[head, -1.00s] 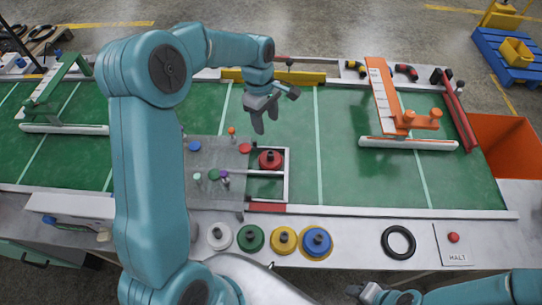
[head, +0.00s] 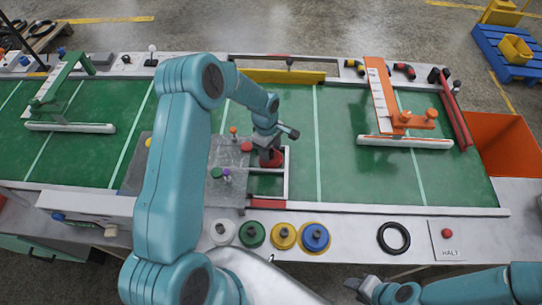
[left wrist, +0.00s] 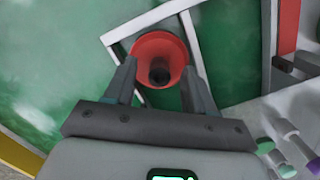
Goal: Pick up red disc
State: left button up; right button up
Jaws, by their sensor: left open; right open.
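The red disc (head: 277,158) with a dark knob sits inside a white-edged frame on the green conveyor, right of the grey plate. In the head view my left gripper (head: 268,156) is directly over it and partly hides it. In the left wrist view the red disc (left wrist: 159,45) and its dark knob show between the two fingers of my left gripper (left wrist: 159,70). The fingers are apart, one on each side; whether they touch the disc cannot be told. My right gripper (head: 358,287) is low at the bottom of the head view, away from the disc, empty.
White (head: 222,232), green (head: 252,234), yellow (head: 283,236) and blue (head: 314,237) discs line the front ledge, with a black ring (head: 393,238) and a red button (head: 447,233) to the right. The grey plate (head: 222,190) holds small coloured knobs. An orange gate (head: 380,95) stands right.

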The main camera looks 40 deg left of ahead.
pick_arm(q)
grip_shut()
